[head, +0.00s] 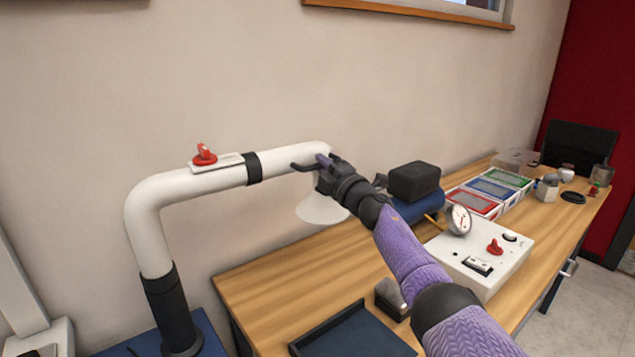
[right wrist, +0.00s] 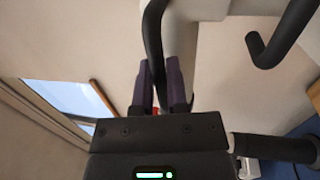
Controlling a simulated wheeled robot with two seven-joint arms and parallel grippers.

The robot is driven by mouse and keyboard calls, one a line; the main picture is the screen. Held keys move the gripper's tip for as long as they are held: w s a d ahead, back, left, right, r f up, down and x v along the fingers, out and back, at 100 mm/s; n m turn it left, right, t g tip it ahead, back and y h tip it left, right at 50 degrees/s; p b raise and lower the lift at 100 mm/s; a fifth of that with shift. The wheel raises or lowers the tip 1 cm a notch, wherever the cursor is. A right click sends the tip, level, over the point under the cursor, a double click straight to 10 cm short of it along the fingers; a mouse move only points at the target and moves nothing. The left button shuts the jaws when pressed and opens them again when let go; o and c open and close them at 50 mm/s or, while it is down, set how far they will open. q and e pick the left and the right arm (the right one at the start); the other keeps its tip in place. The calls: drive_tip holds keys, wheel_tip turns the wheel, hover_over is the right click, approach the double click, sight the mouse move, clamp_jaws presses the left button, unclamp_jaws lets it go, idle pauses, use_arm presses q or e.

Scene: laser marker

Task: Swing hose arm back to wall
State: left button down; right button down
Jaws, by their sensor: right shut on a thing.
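The hose arm (head: 205,184) is a thick white tube that rises from a black base sleeve (head: 168,308), bends, and runs right along the wall. It ends in a white cone hood (head: 322,208) over the wooden bench. My right gripper (head: 325,163) is at the hood end, shut on the black handle (head: 303,167). In the right wrist view the purple fingers (right wrist: 163,85) are closed at the curved black handle (right wrist: 153,30), beside the white tube (right wrist: 182,45). The exact grip is partly hidden. A red lever (head: 204,154) sits on the tube. My left gripper is out of view.
Under my right arm stand a white control box (head: 482,255), a pressure gauge (head: 459,219) and a blue tank (head: 419,207). A dark tray (head: 352,335) lies at the bench front. Colored trays (head: 493,188) stand farther right. The bench top below the hood is clear.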

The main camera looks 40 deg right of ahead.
drive_tip(key=shift+w+d+y, duration=0.2)
drive_tip(key=shift+w+y, duration=0.2)
drive_tip(key=shift+w, duration=0.15)
drive_tip(key=c, duration=0.7)
unclamp_jaws()
drive_tip(key=shift+a+n, duration=0.1)
drive_tip(key=shift+n, duration=0.2)
drive_tip(key=shift+s, duration=0.1)
